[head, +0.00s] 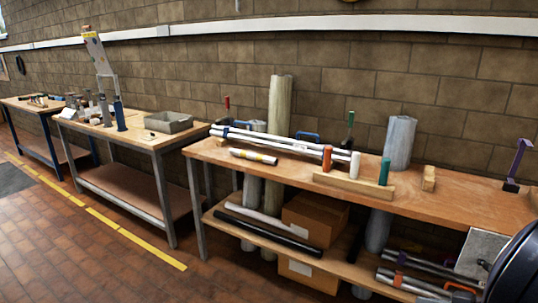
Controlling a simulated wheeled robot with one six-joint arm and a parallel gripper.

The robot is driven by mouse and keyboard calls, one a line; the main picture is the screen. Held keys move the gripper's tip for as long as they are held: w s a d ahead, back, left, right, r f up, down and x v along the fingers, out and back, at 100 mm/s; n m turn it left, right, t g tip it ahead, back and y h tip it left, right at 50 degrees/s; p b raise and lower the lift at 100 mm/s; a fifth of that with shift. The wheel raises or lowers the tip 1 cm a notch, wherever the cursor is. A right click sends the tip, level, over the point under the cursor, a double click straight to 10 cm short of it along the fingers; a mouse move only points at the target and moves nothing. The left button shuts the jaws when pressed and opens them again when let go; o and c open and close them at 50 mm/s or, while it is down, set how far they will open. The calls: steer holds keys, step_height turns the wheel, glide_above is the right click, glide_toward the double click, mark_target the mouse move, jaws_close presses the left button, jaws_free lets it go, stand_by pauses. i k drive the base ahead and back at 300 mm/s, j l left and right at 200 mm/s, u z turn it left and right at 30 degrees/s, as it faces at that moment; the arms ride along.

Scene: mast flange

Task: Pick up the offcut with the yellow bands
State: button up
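A short pale tube with yellow bands (253,156), which looks like the offcut, lies on its side on the near wooden bench (225,152). My gripper is not in view. A dark rounded part at the lower right edge may be mine.
A wooden block (352,187) holding upright orange, white and green pieces stands right of the offcut. Clamps stand along the bench. Brick floor (110,265) lies open in front.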

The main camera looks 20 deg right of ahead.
mark_target(271, 160)
steer(key=i+l+u, duration=0.15)
steer(key=i, duration=0.4)
steer(key=i+l+u, duration=0.15)
steer(key=i, duration=0.45)
steer(key=i+l+u, duration=0.15)
steer(key=i, duration=0.4)
steer(key=i+l+u, duration=0.15)
steer(key=i+l, duration=0.25)
steer(key=i+l+u, duration=0.15)
steer(key=i+l, duration=0.25)
steer(key=i, duration=0.25)
